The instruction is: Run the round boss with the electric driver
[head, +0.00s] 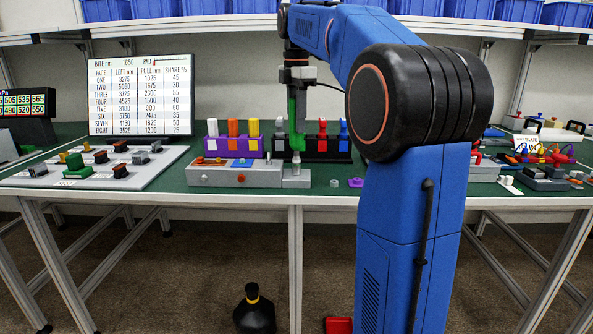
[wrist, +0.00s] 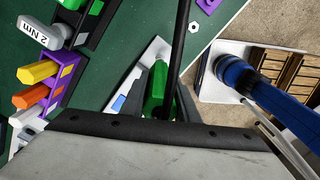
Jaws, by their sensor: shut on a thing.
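My gripper (head: 297,84) is shut on the green electric driver (head: 297,108), which hangs upright with its tip down. The driver also shows from above in the wrist view (wrist: 156,88). Its lower end is over a small grey block (head: 296,181) at the right end of a long grey fixture (head: 228,176). A small light upright piece shows just below the tip; I cannot tell whether it is the round boss or whether the tip touches it.
Behind stand a purple rack (head: 243,149) with white, orange and yellow drivers and a black rack (head: 338,151) with red and blue ones. A purple hexagonal piece (head: 355,183) and a grey nut (head: 335,183) lie at the front edge. A board of parts (head: 95,168) is at left.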

